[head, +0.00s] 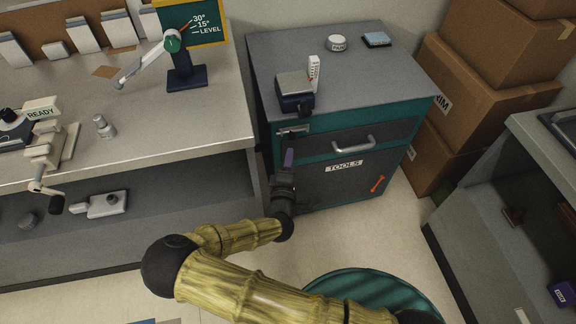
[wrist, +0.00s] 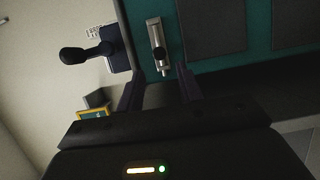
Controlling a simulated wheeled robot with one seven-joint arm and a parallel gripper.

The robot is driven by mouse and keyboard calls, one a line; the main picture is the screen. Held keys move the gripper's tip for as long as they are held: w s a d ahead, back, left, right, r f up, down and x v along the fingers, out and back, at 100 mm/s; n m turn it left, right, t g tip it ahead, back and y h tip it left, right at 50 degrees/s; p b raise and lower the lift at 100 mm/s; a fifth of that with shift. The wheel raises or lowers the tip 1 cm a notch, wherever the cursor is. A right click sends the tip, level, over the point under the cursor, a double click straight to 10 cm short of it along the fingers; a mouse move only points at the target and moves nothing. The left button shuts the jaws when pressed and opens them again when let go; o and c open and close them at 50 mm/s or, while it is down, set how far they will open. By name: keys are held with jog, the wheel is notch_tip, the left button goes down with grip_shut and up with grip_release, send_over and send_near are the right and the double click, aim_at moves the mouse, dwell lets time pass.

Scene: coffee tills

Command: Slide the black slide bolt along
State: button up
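The slide bolt (wrist: 155,38) is a small silver plate with a black knob, on the teal front of the tool cabinet. In the head view the bolt (head: 292,131) sits at the cabinet's upper left, left of the drawer handle. My gripper (wrist: 160,83) is open and empty, its two dark purple fingers spread on either side of the line to the black knob. The knob lies just beyond the fingertips, apart from them as far as I can tell. In the head view my gripper (head: 289,158) is just below the bolt, with its fingers partly overlapping each other.
The cabinet (head: 350,85) carries a dark blue box with a black knob (head: 296,92) on its top edge above the bolt. The drawer handle (head: 353,144) juts out to the right. A workbench (head: 200,120) stands left, and cardboard boxes (head: 480,95) are stacked right.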

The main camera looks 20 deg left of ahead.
aim_at(292, 139)
jog(key=shift+a, duration=0.15)
jog(key=w, duration=0.2)
jog(key=w+a, duration=0.1)
jog(key=w, duration=0.4)
jog(key=shift+w+a+b, duration=0.25)
jog(key=shift+w+b, duration=0.1)
jog(key=shift+w, duration=0.05)
jog(key=c, duration=0.8)
